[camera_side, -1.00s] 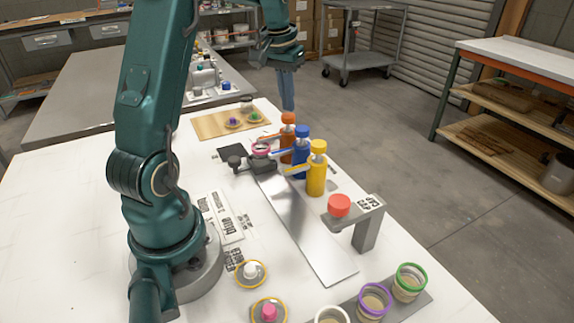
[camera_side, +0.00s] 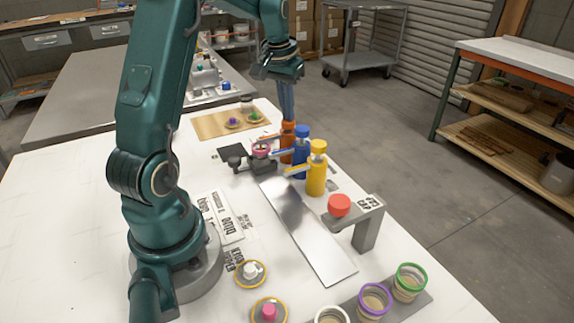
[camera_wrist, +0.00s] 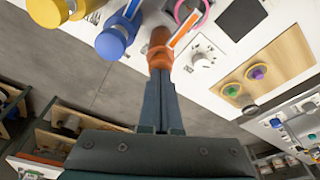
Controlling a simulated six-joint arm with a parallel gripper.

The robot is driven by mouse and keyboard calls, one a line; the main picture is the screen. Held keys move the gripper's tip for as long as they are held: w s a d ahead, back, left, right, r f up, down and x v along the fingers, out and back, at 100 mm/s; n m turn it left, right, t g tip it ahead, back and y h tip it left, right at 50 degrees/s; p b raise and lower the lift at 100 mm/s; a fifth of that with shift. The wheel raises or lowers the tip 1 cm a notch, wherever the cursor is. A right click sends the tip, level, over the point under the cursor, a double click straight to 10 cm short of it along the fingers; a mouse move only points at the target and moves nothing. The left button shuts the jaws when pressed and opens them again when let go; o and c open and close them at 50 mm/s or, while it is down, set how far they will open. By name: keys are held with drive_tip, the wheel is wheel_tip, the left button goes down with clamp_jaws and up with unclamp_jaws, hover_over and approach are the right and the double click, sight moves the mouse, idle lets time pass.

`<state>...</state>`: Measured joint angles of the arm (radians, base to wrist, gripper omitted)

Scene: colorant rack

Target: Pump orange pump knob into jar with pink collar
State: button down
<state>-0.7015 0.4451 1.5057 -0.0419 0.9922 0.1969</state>
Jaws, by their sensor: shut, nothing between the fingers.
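The orange pump bottle (camera_side: 287,157) stands at the far end of the row of pumps. Its orange knob (camera_side: 288,126) sits low on the bottle, under the tips of my gripper (camera_side: 287,119). My gripper is shut and empty, pointing down, its fingertips appearing to touch the knob. In the wrist view the closed fingers (camera_wrist: 163,100) end at the orange knob (camera_wrist: 160,58). The jar with the pink collar (camera_side: 261,149) sits in a dark holder beside the orange pump, near the end of its spout. The pink collar also shows in the wrist view (camera_wrist: 205,12).
A blue pump (camera_side: 301,158) and a yellow pump (camera_side: 316,175) stand close in line. A red button (camera_side: 339,205) tops a grey stand. Jars with purple (camera_side: 373,301) and green (camera_side: 411,277) collars stand at the front. A wooden board (camera_side: 212,124) lies behind.

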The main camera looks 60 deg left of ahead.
drive_tip(key=shift+f, duration=0.1)
drive_tip(key=shift+w+v, duration=0.2)
drive_tip(key=shift+v, duration=1.05)
drive_tip(key=shift+a+f, duration=0.1)
drive_tip(key=shift+a, duration=0.05)
idle(0.3)
drive_tip(key=shift+x, duration=1.15)
drive_tip(key=shift+s, duration=0.2)
drive_tip(key=shift+w+v, duration=0.2)
drive_tip(key=shift+v, duration=1.1)
drive_tip(key=shift+f, duration=0.15)
